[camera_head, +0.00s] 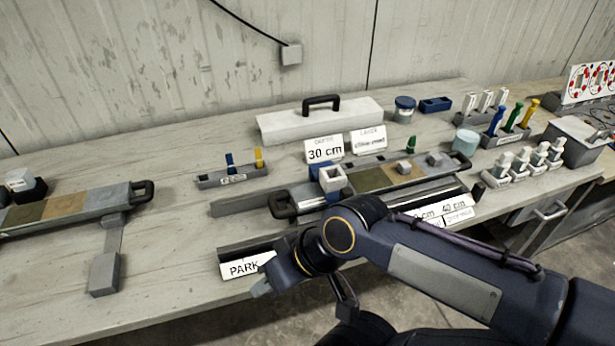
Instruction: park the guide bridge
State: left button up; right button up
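A PARK label (243,269) stands on the front of a dark rail (262,243) near the bench's front edge. A white, square, open-topped block with blue parts (333,179) sits on the left part of the right core liner tray (286,207); I cannot tell for sure whether it is the guide bridge. My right gripper (303,295) is in front of the PARK rail, low by the bench edge. Its fingertips look apart, with nothing seen between them. My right forearm hides part of the rail and the tray's front. My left gripper is out of view.
Another core tray (60,212) lies at left, beside a grey block (104,274). A small holder (231,178) with blue and yellow pegs stands behind. A white handled case (320,120), 30 cm sign (324,150) and jars are at the back. Bare bench lies front left.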

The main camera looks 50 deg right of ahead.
aim_at(333, 179)
jog(key=z, duration=1.95)
jog(key=l+z, duration=0.15)
jog(key=l, duration=0.4)
